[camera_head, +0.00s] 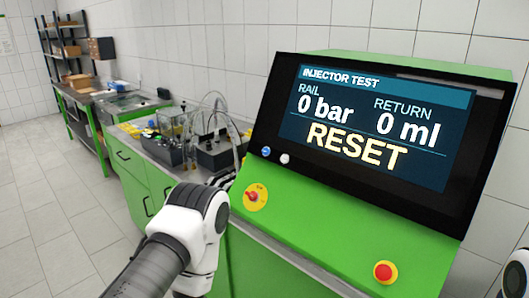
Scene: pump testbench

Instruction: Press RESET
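The green test bench console (330,230) stands at the right with a tilted black panel. Its screen (380,120) reads "INJECTOR TEST", "RAIL 0 bar", "RETURN 0 ml" and a large yellow "RESET". Below the screen's left corner sit a small blue button (266,151) and a small white button (284,158). No label on either can be read. A link of my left arm comes in at the bottom, left of the console, but no gripper fingers show. Only a piece of my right arm shows at the lower right edge, and its gripper is out of view.
A red rotary switch (252,196) on a yellow plate and a red mushroom button (383,271) sit on the green front. A bench (145,180) with hoses and containers adjoins on the left. Shelves (66,50) stand far back. The tiled floor at left is clear.

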